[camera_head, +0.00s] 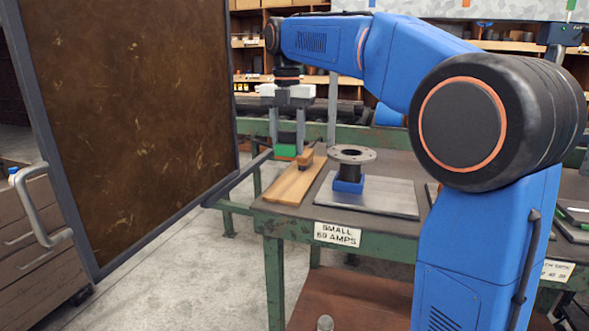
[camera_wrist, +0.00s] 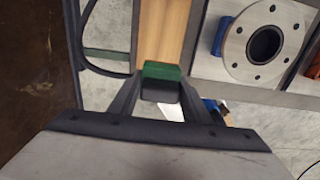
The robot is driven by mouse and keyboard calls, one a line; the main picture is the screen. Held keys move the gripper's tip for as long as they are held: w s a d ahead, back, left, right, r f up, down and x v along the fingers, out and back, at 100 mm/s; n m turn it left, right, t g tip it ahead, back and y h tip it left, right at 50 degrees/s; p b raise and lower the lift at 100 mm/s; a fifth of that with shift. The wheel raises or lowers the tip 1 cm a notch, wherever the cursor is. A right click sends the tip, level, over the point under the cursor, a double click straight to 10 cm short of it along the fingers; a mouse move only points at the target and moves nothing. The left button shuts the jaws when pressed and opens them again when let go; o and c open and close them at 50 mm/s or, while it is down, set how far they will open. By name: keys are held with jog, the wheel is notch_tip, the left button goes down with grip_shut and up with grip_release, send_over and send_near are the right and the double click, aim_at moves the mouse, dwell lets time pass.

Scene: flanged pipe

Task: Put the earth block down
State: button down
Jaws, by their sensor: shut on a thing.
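The earth block, a small green block with a dark part (camera_head: 286,150), is held between the fingers of my gripper (camera_head: 288,140). In the wrist view the green block (camera_wrist: 162,70) also sits between the fingertips (camera_wrist: 162,92). My gripper points down beside the left edge of the workbench. In the head view the block shows near the far end of a wooden board (camera_head: 288,187). I cannot tell whether it touches anything below.
A flanged pipe (camera_head: 351,156) stands in a blue holder (camera_head: 348,185) on a steel plate (camera_head: 390,195), right of the board. A small brown block (camera_head: 305,158) is on the board. A dark framed panel (camera_head: 120,110) stands close on the left. The bench front carries a label (camera_head: 337,234).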

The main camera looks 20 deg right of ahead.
aim_at(287, 157)
jog(key=f, duration=0.2)
jog(key=w+f, duration=0.1)
jog(key=f, duration=0.1)
jog(key=shift+f, duration=2.95)
jog(key=c, duration=1)
grip_release()
jog(key=shift+f, duration=0.15)
notch_tip(287, 157, up, 12)
jog(key=shift+r, duration=0.15)
